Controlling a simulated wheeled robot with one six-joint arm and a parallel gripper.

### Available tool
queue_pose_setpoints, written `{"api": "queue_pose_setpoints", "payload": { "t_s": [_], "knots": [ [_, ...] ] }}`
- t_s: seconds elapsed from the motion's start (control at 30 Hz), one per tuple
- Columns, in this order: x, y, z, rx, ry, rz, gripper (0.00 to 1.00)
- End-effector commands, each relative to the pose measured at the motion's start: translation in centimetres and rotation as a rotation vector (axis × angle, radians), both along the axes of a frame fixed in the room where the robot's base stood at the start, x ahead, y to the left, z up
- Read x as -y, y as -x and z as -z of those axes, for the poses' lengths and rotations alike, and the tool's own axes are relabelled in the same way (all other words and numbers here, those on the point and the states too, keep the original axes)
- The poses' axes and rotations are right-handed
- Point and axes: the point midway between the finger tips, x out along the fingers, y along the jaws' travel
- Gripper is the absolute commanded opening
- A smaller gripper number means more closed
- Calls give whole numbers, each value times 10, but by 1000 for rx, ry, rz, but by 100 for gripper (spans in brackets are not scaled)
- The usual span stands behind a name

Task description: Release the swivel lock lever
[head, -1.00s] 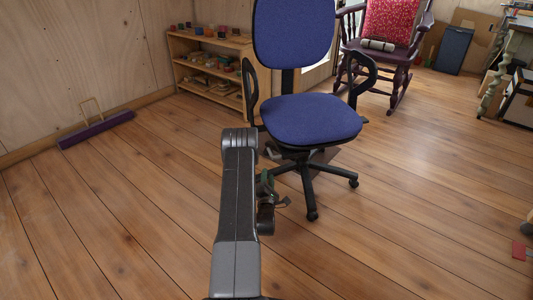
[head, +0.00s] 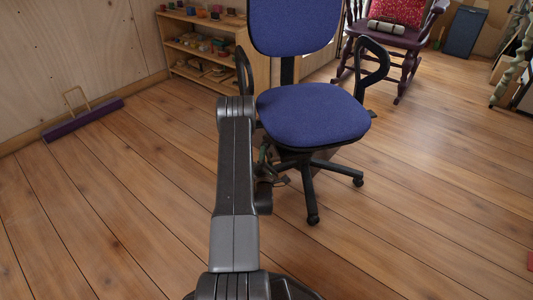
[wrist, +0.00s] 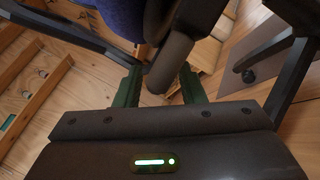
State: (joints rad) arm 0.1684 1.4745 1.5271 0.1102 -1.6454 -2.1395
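The blue swivel chair (head: 313,117) stands on the plank floor, its seat just beyond my arm. In the wrist view a dark, rounded lever (wrist: 172,62) points down toward the camera from under the blue seat (wrist: 112,16). My gripper (wrist: 160,88) has two green fingers, set apart, one on each side of the lever's end. The fingers look open, and I cannot tell whether either one touches the lever. In the head view my gripper is mostly hidden behind my arm, below the seat's left edge, and the lever cannot be made out.
Dark chair base legs (head: 312,195) spread over the floor in front. A wooden shelf (head: 205,55) stands behind at left, and a purple bar with a wooden handle (head: 85,119) lies by the wall. A rocking chair (head: 390,50) stands behind at right.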

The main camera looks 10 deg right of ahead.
Motion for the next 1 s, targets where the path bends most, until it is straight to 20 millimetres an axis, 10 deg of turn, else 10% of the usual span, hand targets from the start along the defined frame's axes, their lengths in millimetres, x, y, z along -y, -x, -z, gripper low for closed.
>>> {"api": "queue_pose_setpoints", "payload": {
  "t_s": [0.17, 0.37, 1.0],
  "knots": [
    [0, 0, 0, 0, 0, 0, 36],
    [0, 0, 0, 0, 0, 0, 0],
    [0, 0, -9, 268, -13, 0, 0]
  ]
}}
